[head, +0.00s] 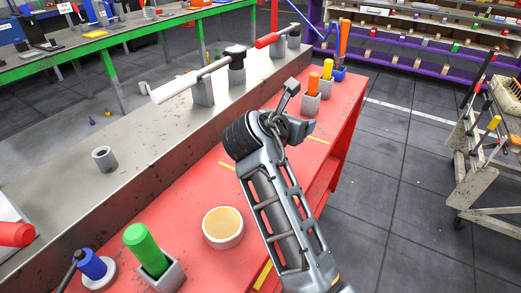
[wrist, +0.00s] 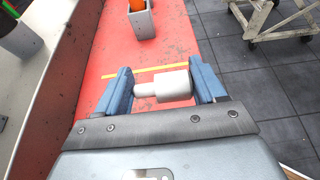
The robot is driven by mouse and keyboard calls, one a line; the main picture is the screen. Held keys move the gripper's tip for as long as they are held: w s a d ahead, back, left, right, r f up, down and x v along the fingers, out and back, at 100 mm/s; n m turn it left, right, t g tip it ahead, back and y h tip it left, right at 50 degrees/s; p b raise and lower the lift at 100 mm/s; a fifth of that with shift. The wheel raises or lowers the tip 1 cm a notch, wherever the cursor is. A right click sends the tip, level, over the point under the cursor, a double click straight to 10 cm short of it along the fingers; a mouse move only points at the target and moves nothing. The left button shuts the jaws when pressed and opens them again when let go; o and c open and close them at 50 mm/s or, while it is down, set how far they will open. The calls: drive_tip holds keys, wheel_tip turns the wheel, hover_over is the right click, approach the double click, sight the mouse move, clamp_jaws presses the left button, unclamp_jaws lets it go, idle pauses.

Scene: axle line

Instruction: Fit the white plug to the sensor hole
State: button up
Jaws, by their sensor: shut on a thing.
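My gripper (wrist: 161,76) has two blue fingers in the wrist view, shut on the white plug (wrist: 174,84). The plug lies crosswise between the fingers, with a narrow end at left and a wider body at right. It is held above the red bench (wrist: 148,64). In the head view my arm reaches over the bench, and I cannot make out the plug there. An axle with a white tube (head: 188,84) and a dark joint (head: 236,56) rests on grey stands beyond my arm. I cannot make out the sensor hole.
A green peg (head: 140,243) in a grey holder, a blue plug (head: 92,265) and a round pot (head: 223,228) stand on the near bench. Orange-handled tools (head: 313,85) stand at its far end. A grey ring (head: 104,158) sits on the metal ledge.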

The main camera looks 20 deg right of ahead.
drive_tip(key=w+a+f, duration=0.1)
drive_tip(key=a, duration=0.1)
drive_tip(key=w+a+f, duration=0.1)
drive_tip(key=a+f, duration=0.1)
drive_tip(key=a, duration=0.1)
drive_tip(key=a+f, duration=0.1)
drive_tip(key=a, duration=0.1)
drive_tip(key=shift+w+a+f, duration=0.15)
drive_tip(key=shift+w+f, duration=0.25)
drive_tip(key=shift+f, duration=0.95)
drive_tip(key=shift+f+p, duration=0.2)
drive_tip(key=shift+p, duration=0.35)
drive_tip(key=shift+f, duration=0.65)
drive_tip(key=shift+f, duration=0.1)
drive_tip(key=o, duration=1)
drive_tip(key=shift+f+b, duration=0.3)
drive_tip(key=shift+b, duration=0.35)
